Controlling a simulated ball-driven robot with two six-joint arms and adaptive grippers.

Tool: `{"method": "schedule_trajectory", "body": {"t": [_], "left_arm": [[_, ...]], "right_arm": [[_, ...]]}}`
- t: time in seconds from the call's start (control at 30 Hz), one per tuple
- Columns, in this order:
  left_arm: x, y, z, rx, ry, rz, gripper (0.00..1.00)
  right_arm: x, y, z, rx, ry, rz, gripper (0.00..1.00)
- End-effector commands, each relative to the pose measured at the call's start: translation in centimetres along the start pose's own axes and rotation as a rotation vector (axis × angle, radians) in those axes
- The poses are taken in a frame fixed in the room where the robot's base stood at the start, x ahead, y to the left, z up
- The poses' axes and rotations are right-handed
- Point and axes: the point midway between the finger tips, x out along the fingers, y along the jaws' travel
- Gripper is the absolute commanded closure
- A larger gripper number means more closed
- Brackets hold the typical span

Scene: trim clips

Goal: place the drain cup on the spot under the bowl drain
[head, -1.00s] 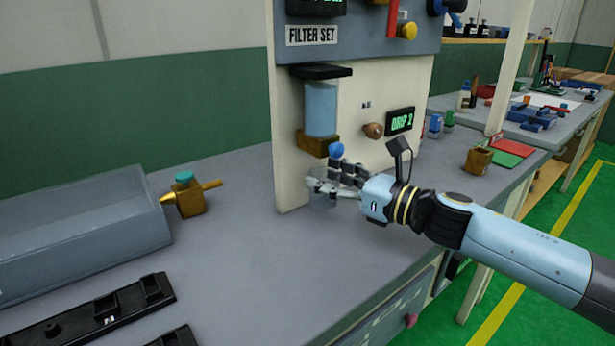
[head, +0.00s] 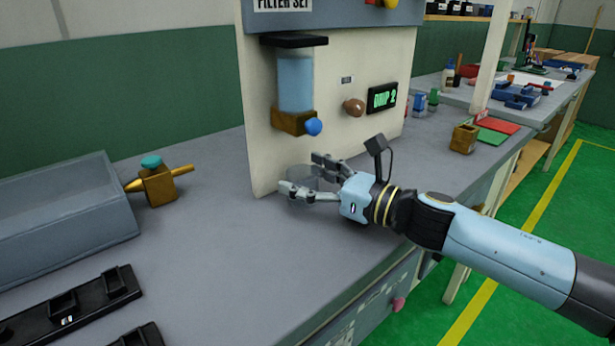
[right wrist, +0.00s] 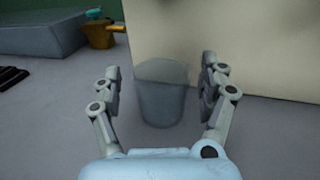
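The drain cup, a clear grey tumbler, shows upright in the right wrist view (right wrist: 160,100), in front of the cream panel. It is faint in the head view (head: 318,180), partly behind my fingers, and seems to stand on the bench. My right gripper (head: 310,175) is open, with one finger on each side of the cup and a gap on both sides in the right wrist view. The bowl (head: 296,82), a pale blue cylinder, is mounted above on the panel. Its brass drain block (head: 293,122) has a blue knob (head: 313,127). I cannot make out the spot's marking.
The cream panel (head: 365,130) stands close behind the cup, with a brown knob (head: 353,107) and a "DRIP 2" display (head: 382,97). A grey bin (head: 65,215), a brass valve (head: 158,183) and black trays (head: 70,305) are at left. The bench front is clear.

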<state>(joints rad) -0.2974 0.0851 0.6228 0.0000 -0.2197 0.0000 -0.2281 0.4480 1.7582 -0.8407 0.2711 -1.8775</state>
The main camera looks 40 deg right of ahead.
Motion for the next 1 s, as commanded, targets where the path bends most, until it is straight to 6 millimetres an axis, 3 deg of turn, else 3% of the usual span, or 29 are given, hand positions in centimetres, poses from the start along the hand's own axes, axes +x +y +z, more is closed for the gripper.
{"method": "schedule_trajectory", "body": {"t": [0.27, 0.47, 0.73, 0.83, 1.0], "left_arm": [[-0.5, 0.5, 0.6, -0.002, -0.009, 0.006, 1.0], [1.8, 0.9, 1.0, -0.003, -0.014, 0.008, 1.0], [1.6, 0.8, 0.9, -0.003, -0.012, 0.008, 1.0], [-0.9, 0.6, 0.3, -0.003, -0.006, 0.007, 1.0], [-3.1, 0.1, -0.5, -0.002, 0.004, 0.004, 1.0]], "right_arm": [[0.0, 0.0, 0.5, 0.0, -0.001, 0.0, 0.23], [-2.4, 0.1, -0.4, -0.002, 0.005, 0.004, 0.23], [-4.9, 0.0, 0.2, 0.0, 0.001, 0.0, 0.23], [-6.9, 0.0, 1.0, 0.003, 0.006, 0.001, 0.23], [-9.9, 0.0, 0.9, 0.001, 0.003, -0.001, 0.23]]}}
